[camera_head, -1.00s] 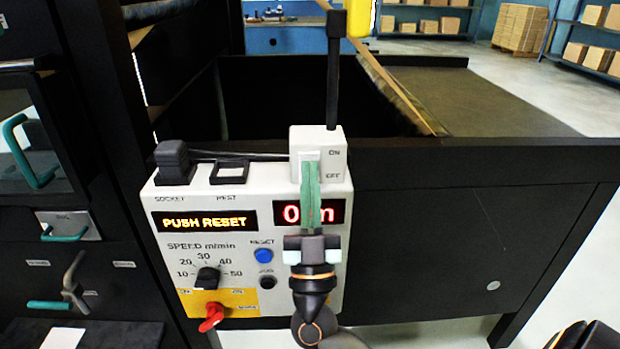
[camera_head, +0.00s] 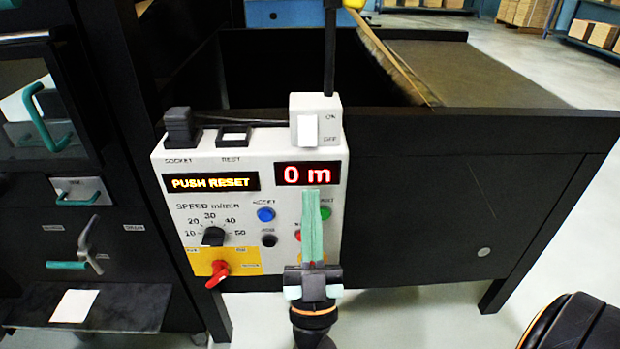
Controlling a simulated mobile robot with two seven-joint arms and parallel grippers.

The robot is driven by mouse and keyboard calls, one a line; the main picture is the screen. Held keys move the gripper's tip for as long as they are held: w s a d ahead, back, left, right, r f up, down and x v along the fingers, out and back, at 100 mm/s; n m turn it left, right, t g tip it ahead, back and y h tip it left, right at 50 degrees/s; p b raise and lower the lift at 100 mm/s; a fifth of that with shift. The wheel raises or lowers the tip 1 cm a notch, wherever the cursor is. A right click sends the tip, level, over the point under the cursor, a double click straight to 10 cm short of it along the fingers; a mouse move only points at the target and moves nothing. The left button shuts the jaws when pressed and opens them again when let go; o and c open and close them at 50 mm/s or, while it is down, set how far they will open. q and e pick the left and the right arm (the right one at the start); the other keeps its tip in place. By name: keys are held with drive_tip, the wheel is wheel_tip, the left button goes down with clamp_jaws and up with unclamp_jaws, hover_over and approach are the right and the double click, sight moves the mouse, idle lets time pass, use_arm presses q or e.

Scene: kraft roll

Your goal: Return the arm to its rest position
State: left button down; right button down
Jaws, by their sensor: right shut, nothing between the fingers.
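My right gripper (camera_head: 312,192) is in front of the lower right part of the white control panel (camera_head: 185,225). Its greenish fingers are shut together, point up and hold nothing. They end just below the red "0 m" display (camera_head: 309,174) and partly hide the buttons there. A green button (camera_head: 325,213) shows at their right and a red button (camera_head: 299,236) is partly hidden at their left. I cannot tell whether the fingers touch the panel. My left gripper is not in view; a dark rounded part sits at the lower right corner.
The panel also bears a "PUSH RESET" display (camera_head: 211,182), a blue button (camera_head: 265,214), a speed knob (camera_head: 214,236) and a red switch (camera_head: 218,273). A white ON/OFF box (camera_head: 316,118) with a black post stands on top. Dark machine cabinets are at left. Open floor lies at right.

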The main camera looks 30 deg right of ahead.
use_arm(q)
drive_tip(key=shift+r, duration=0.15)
use_arm(e)
drive_tip(key=shift+s+a+f, duration=0.25)
drive_tip(key=shift+s+f, duration=0.1)
drive_tip(key=shift+s, duration=0.05)
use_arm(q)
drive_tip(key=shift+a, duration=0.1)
